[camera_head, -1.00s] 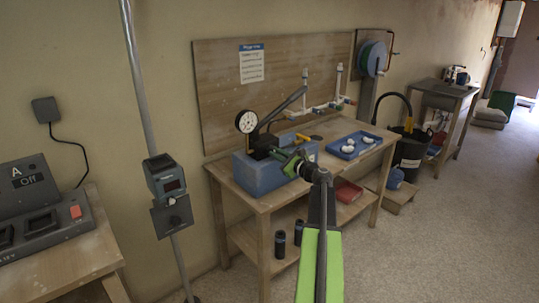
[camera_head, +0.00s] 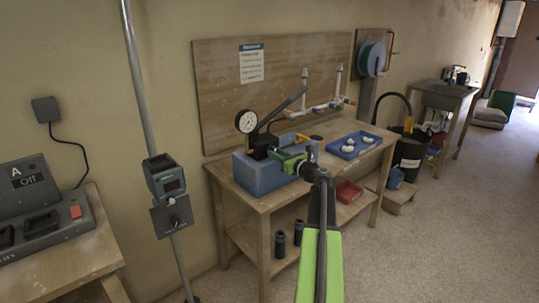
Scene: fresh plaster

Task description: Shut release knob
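The blue pump box (camera_head: 258,178) stands on the left end of the wooden workbench. It carries a round white dial gauge (camera_head: 246,121), a black pump body (camera_head: 262,143) and a long grey lever (camera_head: 284,109) slanting up to the right. No release knob can be told apart; it is small or hidden near the pump body and my gripper. My green and black gripper (camera_head: 282,156) is at the front right of the pump body, above the box. Its fingertips are too small to show a gap, and whether they touch anything is unclear.
A blue tray (camera_head: 372,146) with white fittings lies right of the pump. White pipework (camera_head: 330,106) rises behind it. A grey post with a meter box (camera_head: 165,178) stands left of the bench. A black bucket (camera_head: 410,152) is beyond the bench. Floor at right is clear.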

